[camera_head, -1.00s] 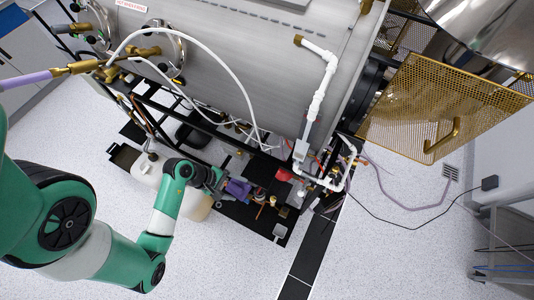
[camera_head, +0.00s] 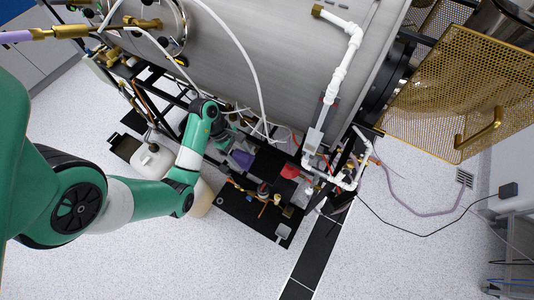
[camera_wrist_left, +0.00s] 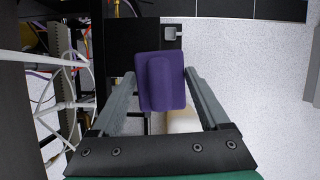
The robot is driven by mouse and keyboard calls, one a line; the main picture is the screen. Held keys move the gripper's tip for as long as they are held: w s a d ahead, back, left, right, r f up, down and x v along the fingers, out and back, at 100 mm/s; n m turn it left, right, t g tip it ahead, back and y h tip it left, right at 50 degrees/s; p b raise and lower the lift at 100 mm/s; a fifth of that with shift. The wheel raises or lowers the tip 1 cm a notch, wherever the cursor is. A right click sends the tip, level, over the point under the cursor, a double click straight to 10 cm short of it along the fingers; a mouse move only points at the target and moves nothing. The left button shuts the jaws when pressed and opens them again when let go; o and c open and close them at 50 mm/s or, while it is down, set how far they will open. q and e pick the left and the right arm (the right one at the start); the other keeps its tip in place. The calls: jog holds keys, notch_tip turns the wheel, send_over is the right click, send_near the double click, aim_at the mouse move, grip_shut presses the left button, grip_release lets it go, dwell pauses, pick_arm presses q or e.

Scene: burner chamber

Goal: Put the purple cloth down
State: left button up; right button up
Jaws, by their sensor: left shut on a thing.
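The purple cloth (camera_head: 242,158) is a folded, box-like pad. In the head view it shows just beyond my left gripper (camera_head: 232,146), over the upper part of the black shelf. In the left wrist view the cloth (camera_wrist_left: 163,82) sits between the two fingertips of my left gripper (camera_wrist_left: 161,75). The gripper is shut on it. How far the cloth is above what lies below it cannot be told. My right gripper is not in view.
The black shelf (camera_head: 235,212) holds small tools, jars and a red item (camera_head: 290,172). A whitish jug (camera_head: 152,160) stands left of my forearm. The steel chamber (camera_head: 270,55), white pipe (camera_head: 340,70) and hoses are close above. Floor is open below and right.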

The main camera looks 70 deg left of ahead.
pick_arm(q)
jog(key=w+f, duration=0.3)
jog(key=w, duration=0.2)
jog(key=b, duration=0.2)
send_over(270, 166)
jog(key=s+a, duration=0.1)
jog(key=s, duration=0.1)
notch_tip(270, 166, down, 4)
jog(key=shift+w+f, duration=0.1)
jog(key=shift+w, duration=0.05)
jog(key=shift+w+a+f+b, duration=0.1)
jog(key=shift+w+f+b, duration=0.15)
jog(key=shift+f, duration=0.65)
jog(key=shift+w+f+b, duration=0.15)
jog(key=shift+f+b, duration=0.2)
jog(key=shift+f, duration=0.5)
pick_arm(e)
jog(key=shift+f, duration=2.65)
pick_arm(q)
jog(key=shift+f, duration=0.15)
